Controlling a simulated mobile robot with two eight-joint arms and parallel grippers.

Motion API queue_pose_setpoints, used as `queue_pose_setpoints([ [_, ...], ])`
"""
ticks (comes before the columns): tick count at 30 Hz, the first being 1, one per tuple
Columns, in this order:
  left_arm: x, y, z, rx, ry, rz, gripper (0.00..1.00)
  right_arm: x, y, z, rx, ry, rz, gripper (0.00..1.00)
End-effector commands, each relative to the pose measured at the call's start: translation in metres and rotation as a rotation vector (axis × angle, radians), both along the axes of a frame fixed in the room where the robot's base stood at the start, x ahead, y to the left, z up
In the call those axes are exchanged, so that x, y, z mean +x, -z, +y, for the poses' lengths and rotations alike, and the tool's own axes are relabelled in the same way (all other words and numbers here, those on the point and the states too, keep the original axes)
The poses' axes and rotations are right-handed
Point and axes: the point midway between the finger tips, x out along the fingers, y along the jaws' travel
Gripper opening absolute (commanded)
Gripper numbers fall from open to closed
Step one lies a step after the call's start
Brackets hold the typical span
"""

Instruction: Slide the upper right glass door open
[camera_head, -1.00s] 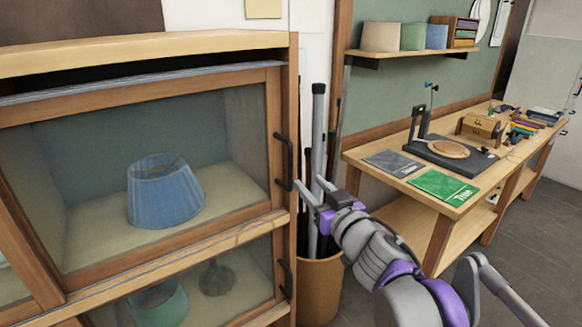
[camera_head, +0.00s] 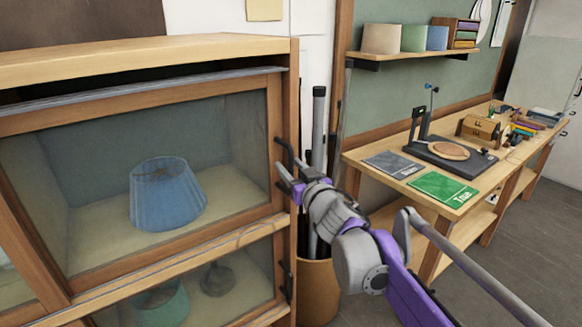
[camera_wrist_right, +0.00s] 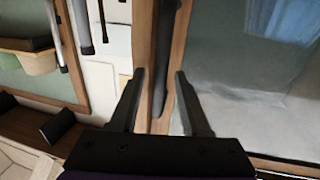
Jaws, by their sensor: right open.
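The upper right glass door (camera_head: 110,98) has a wooden frame and stands closed across the upper bay of the cabinet, with a blue lampshade (camera_head: 166,196) behind its glass. Its black bar handle (camera_head: 279,153) is on the right stile of the frame. My right gripper (camera_head: 287,178) is open at the handle's lower part. In the right wrist view, the two fingers of the gripper (camera_wrist_right: 158,85) are apart, and the dark handle (camera_wrist_right: 168,60) runs between them. I cannot tell whether the fingers touch it. My left gripper is in neither view.
A lower glass door with its own black handle (camera_head: 287,280) sits below. A bin (camera_head: 318,290) with upright tubes stands right of the cabinet, close to my right arm. A workbench (camera_head: 385,190) with a lamp jig and cards is further right.

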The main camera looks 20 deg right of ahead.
Motion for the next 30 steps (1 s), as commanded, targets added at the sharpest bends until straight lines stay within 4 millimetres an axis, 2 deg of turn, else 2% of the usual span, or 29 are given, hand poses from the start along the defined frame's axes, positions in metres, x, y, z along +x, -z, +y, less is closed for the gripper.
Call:
queue_pose_setpoints([
  [2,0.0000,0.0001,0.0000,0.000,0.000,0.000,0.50,-0.0002,0.0001,0.0000,0.000,0.000,0.000,0.47],
  [10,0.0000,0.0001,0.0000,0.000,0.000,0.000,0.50,-0.0004,-0.0001,-0.0001,0.000,0.000,0.000,0.00],
  [30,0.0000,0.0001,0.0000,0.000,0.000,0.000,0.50,-0.0005,-0.0003,-0.0001,0.001,0.000,0.000,0.00],
])
